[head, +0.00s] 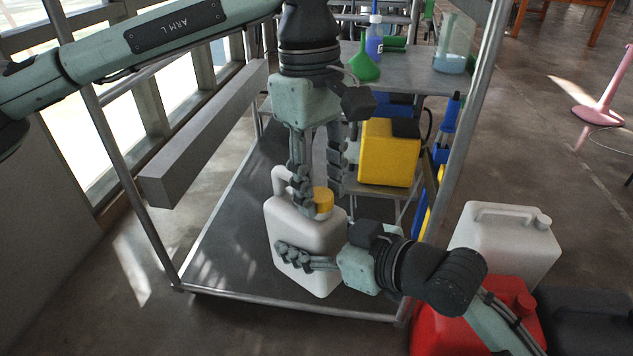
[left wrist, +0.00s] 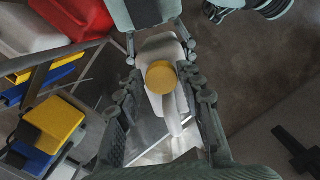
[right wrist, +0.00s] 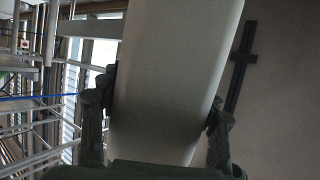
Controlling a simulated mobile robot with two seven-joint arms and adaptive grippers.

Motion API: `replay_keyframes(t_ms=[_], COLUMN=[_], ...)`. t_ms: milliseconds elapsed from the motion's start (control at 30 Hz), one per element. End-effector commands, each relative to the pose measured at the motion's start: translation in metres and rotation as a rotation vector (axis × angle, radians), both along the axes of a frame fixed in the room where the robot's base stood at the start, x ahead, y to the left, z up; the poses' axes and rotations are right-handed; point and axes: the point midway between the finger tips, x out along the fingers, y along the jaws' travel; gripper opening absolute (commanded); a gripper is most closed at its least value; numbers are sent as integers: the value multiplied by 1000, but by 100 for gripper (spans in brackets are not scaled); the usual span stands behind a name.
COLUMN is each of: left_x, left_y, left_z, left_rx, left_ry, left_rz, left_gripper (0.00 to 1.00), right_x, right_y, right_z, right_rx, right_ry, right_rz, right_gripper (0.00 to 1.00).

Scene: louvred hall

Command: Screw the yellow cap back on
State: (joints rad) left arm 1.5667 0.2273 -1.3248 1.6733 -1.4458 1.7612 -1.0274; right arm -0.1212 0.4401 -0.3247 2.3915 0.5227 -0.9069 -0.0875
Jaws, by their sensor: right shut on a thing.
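The white jug (head: 303,228) is upright over the dark deck (head: 225,255) of the metal cart. I cannot tell whether its base touches the deck. The yellow cap (head: 323,201) sits at the jug's neck; its thread is hidden. My left gripper (head: 322,190) points down over the cap. In the left wrist view its fingers (left wrist: 163,78) are spread on both sides of the cap (left wrist: 161,76), with gaps. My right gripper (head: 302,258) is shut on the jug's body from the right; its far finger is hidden. The right wrist view shows the jug (right wrist: 165,85) between its fingers.
Behind the jug are a yellow box (head: 388,155) and a shelf with a green funnel (head: 364,65) and bottles. Cart posts rise at both sides. A white canister (head: 505,240) and a red canister (head: 455,330) stand at the right. The deck left of the jug is clear.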

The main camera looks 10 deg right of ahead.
Motion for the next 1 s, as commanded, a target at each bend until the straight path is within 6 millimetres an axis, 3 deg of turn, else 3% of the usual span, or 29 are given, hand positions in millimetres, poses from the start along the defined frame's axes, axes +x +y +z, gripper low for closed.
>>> replay_keyframes(t_ms=[100,400,767,1000], left_x=[2,3,8,8], left_y=[2,3,6,7], left_z=[0,1,41,44], left_rx=[4,8,9,10], left_ry=[-2,-4,-6,-4], left_rz=[5,9,10,9], left_gripper=[52,52,52,52], right_x=[0,1,0,0], right_y=[0,-1,-1,-1], right_z=[3,4,4,4], right_rx=[4,3,3,3], right_ry=[-7,-8,-8,-8], right_rz=[-1,-1,-2,-2], right_gripper=[0,0,0,0])
